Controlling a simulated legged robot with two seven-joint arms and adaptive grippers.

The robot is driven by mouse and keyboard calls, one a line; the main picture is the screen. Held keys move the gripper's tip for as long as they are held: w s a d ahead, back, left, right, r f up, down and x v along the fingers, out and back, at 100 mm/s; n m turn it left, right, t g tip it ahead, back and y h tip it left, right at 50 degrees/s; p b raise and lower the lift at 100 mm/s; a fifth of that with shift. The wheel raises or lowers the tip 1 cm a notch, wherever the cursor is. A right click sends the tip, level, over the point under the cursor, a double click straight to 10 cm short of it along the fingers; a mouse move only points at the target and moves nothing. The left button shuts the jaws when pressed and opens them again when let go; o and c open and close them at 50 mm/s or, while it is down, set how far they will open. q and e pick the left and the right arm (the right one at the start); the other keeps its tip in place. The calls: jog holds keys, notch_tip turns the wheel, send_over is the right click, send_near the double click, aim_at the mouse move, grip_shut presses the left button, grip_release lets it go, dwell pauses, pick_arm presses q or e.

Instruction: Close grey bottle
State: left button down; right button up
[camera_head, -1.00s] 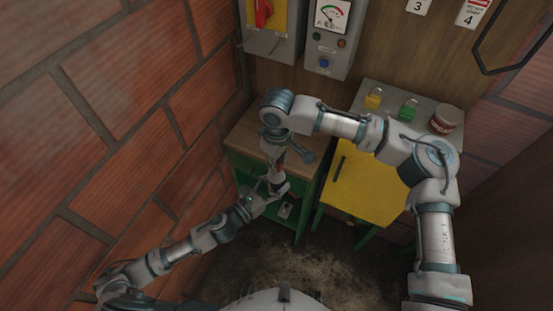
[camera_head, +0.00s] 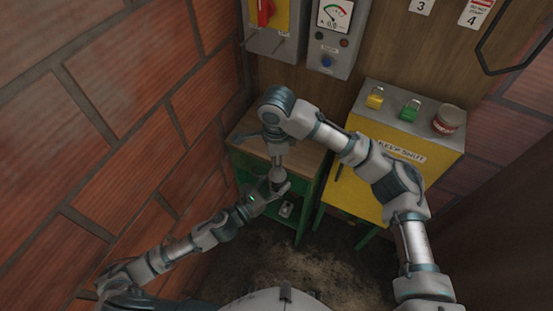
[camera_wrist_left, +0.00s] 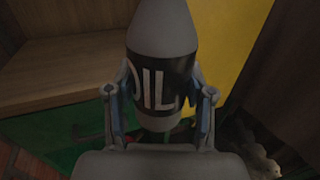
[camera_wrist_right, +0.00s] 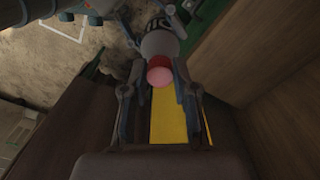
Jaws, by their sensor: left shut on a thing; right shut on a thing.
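The grey bottle (camera_head: 276,173) has a conical top and a black OIL label, seen close in the left wrist view (camera_wrist_left: 163,28). It stands roughly upright. My left gripper (camera_wrist_left: 160,100) is shut on its body, with one finger on each side of the label. My right gripper (camera_wrist_right: 158,80) comes down from above, in line with the bottle. It is shut on a red cap (camera_wrist_right: 159,74) at the bottle's top end. The cap looks against the bottle, but I cannot tell how tightly it sits. The cap is hidden in the head view.
A green stand with a wooden top (camera_head: 246,143) is behind the bottle. A brick wall (camera_head: 95,165) bounds the left.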

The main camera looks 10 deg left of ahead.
jog(key=shift+m, duration=1)
jog(key=shift+w, duration=0.1)
jog(key=o, duration=0.7)
jog(key=shift+r, duration=2.3)
